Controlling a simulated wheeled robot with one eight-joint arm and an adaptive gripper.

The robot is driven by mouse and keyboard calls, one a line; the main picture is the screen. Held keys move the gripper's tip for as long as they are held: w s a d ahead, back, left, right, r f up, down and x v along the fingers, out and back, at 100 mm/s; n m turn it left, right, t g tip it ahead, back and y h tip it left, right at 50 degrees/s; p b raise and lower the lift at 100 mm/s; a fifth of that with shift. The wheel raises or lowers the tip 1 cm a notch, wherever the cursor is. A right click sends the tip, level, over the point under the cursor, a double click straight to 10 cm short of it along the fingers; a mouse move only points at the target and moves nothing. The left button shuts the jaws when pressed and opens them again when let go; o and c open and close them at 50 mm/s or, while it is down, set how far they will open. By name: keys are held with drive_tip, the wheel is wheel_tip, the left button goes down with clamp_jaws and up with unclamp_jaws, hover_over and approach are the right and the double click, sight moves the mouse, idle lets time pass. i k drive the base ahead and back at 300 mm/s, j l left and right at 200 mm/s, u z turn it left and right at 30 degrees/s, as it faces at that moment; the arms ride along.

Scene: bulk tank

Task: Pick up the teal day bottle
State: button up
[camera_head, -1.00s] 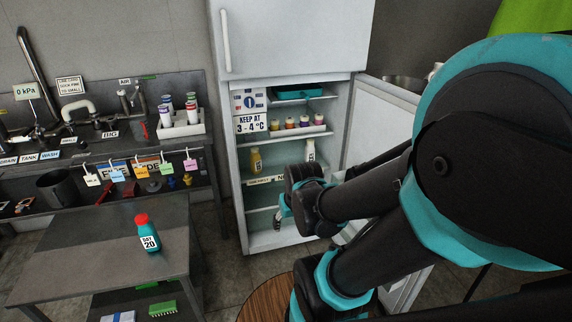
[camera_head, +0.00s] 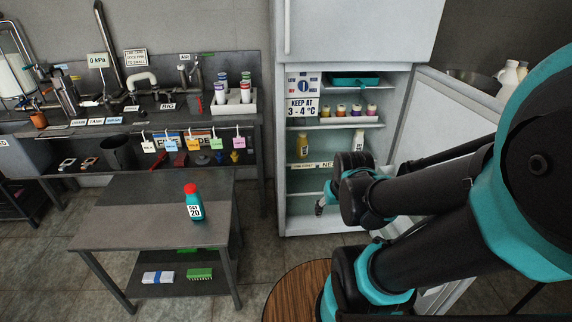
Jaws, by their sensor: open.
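The teal day bottle (camera_head: 194,205) has a red cap and a white label reading "SAT 20". It stands upright on the grey table (camera_head: 135,222) at the left, near the table's right end. My gripper (camera_head: 321,206) is to the right of the bottle, in front of the open fridge, and apart from the bottle. My gripper is small in view and partly hidden by my own arm; it is open, and I see nothing in it.
The open fridge (camera_head: 297,222) holds a yellow bottle (camera_head: 302,146), a white bottle and several small jars. A sink counter (camera_head: 150,124) with a white bottle rack (camera_head: 232,107) runs behind the table. A blue-and-white pack and a green brush (camera_head: 199,273) lie on the table's lower shelf.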

sight(194, 200)
drive_tip(key=u, duration=1.1)
drive_tip(key=k+l+u, duration=0.1)
drive_tip(key=l+u, duration=0.3)
drive_tip(key=k+l+u, duration=0.15)
drive_tip(key=l+u, duration=0.15)
drive_tip(key=u, duration=0.15)
drive_tip(key=k+l+u, duration=0.2)
drive_tip(key=u, duration=0.2)
drive_tip(key=k+l, duration=0.5)
drive_tip(key=l, duration=0.1)
